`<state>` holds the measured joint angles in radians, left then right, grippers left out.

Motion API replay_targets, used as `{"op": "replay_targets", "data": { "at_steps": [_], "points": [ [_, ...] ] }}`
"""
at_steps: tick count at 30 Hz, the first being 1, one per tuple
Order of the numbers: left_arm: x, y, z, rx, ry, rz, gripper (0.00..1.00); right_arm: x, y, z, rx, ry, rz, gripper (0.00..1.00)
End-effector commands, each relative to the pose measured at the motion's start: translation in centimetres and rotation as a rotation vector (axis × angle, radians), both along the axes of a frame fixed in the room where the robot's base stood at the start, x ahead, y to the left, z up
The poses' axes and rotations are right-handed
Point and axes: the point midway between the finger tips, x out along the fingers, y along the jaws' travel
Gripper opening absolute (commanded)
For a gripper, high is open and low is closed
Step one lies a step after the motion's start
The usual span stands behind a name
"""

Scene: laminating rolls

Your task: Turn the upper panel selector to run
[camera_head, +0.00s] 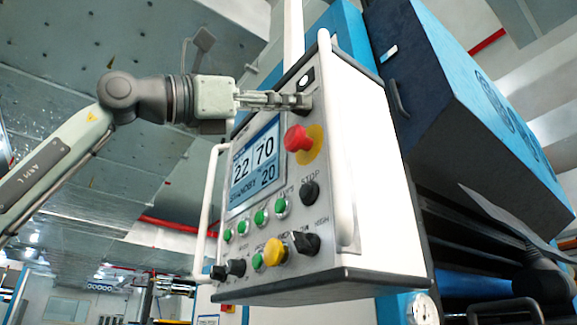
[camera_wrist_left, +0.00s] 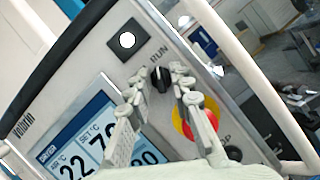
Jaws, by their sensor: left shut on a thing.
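The control panel (camera_head: 240,125) is a tilted box with a screen and several buttons. Its upper selector (camera_wrist_left: 160,82) is a small black knob below the word RUN in the left wrist view; its pointer direction is hard to read. My left gripper (camera_head: 298,101) reaches in from the left across the panel's top. In the left wrist view its fingers (camera_wrist_left: 159,84) flank the knob, shut on it. In the head view the fingers largely hide the knob. The screen (camera_head: 254,164) reads STANDBY. My right gripper is not in view.
A red emergency button on a yellow disc (camera_head: 314,143) sits just below the gripper. A white indicator (camera_head: 307,78) is above it. A black STOP-side knob (camera_head: 309,193) and green buttons are lower. White handle bars (camera_head: 340,150) flank the box.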

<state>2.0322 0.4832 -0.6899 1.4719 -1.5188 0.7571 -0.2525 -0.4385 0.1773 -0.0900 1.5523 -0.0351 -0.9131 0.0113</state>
Motion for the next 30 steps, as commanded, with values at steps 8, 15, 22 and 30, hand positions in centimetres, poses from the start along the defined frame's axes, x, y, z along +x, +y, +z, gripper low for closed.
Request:
{"op": "replay_targets", "data": {
  "at_steps": [8, 15, 22, 30],
  "points": [
    [0.0, 0.0, -0.1, 0.007, -0.009, 0.001, 0.00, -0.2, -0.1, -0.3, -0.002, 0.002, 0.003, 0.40],
    [0.0, 0.0, 0.0, 0.007, -0.008, 0.001, 0.29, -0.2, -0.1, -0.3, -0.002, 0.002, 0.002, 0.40],
    [0.0, 0.0, 0.0, 0.006, -0.008, 0.001, 0.29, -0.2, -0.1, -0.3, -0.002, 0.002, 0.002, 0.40],
    [-0.8, 2.1, -0.7, 0.005, -0.008, 0.004, 0.29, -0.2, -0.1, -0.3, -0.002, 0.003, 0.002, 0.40]
  ]
}}
